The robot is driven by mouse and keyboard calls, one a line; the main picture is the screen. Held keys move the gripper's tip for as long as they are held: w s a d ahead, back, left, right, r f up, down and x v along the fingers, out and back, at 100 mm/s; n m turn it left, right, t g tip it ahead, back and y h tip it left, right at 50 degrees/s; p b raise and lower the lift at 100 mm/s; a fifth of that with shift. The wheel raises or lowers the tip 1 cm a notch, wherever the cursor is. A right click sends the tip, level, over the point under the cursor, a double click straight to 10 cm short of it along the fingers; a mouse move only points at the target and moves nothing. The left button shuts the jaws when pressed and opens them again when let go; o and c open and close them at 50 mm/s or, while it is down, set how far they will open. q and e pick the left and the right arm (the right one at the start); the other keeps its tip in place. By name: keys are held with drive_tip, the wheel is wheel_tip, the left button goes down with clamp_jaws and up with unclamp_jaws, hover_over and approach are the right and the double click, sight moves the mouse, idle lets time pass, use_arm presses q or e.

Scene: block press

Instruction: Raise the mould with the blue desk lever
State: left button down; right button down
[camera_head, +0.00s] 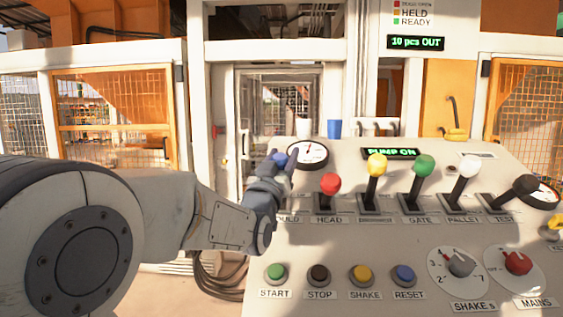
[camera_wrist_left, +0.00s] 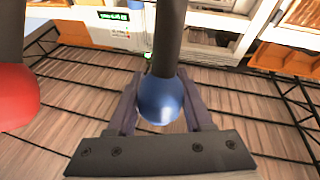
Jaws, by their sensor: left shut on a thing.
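The blue desk lever's knob (camera_head: 280,159) shows at the left end of the lever row, partly hidden by my left gripper (camera_head: 282,162). The left gripper is shut on the knob. The mould itself cannot be made out. My right gripper is not in view.
A red HEAD lever (camera_head: 330,184) stands just right of the gripper, then a yellow lever (camera_head: 377,165), a green GATE lever (camera_head: 424,166) and others. A round gauge (camera_head: 308,153) is close behind. Push buttons and dials line the front. The display reads "PUMP ON" (camera_head: 391,153).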

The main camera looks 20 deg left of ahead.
use_arm(q)
drive_tip(key=shift+c, duration=1.6)
unclamp_jaws()
drive_tip(key=shift+s, duration=0.1)
drive_tip(key=b+v, duration=0.3)
drive_tip(key=v, duration=0.7)
drive_tip(key=shift+s+b, duration=0.2)
drive_tip(key=shift+b, duration=0.1)
drive_tip(key=shift+a+f, duration=0.1)
